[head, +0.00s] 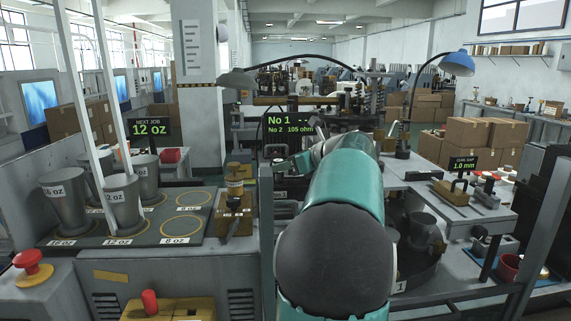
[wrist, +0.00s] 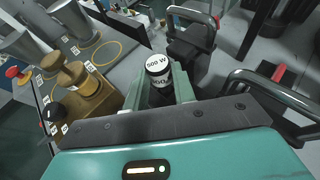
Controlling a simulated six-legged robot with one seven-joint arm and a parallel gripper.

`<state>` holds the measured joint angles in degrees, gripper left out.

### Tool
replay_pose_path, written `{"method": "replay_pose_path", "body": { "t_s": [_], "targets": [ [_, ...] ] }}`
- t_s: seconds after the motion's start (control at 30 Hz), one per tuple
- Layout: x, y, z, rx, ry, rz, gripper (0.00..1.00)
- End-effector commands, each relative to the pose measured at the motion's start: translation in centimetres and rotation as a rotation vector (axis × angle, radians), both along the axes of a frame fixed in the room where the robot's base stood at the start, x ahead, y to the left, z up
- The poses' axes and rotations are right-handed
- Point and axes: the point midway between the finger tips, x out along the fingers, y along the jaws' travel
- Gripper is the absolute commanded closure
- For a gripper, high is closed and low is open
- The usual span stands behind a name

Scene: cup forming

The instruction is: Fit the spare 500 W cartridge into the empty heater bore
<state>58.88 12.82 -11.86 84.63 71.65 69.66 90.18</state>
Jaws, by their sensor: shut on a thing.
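In the wrist view my gripper (wrist: 163,90) is shut on a dark, upright-looking cylinder, the 500 W cartridge (wrist: 158,65). Its white label reads 500 W, and a second, partly hidden label shows lower on its side. The sign (head: 290,125) there reads No 1 and No 2 105 ohm. I cannot make out the empty heater bore in either view.
A wooden stand with a brass-coloured knob (wrist: 80,78) is left of my gripper. Metal bar handles (wrist: 275,90) are close on its right. Grey cups (head: 122,200) stand on a marked tray (head: 85,240). A sign (head: 149,129) reads 12 oz.

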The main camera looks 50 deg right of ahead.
Motion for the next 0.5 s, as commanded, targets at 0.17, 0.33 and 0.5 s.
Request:
{"method": "replay_pose_path", "body": {
  "t_s": [0.17,0.33,0.5],
  "targets": [
    [0.0,0.0,-0.1,0.004,0.003,0.0,1.0],
    [0.0,0.0,0.5,0.004,0.002,0.001,1.0],
    [0.0,0.0,1.2,0.004,0.001,0.001,1.0]
  ]
}}
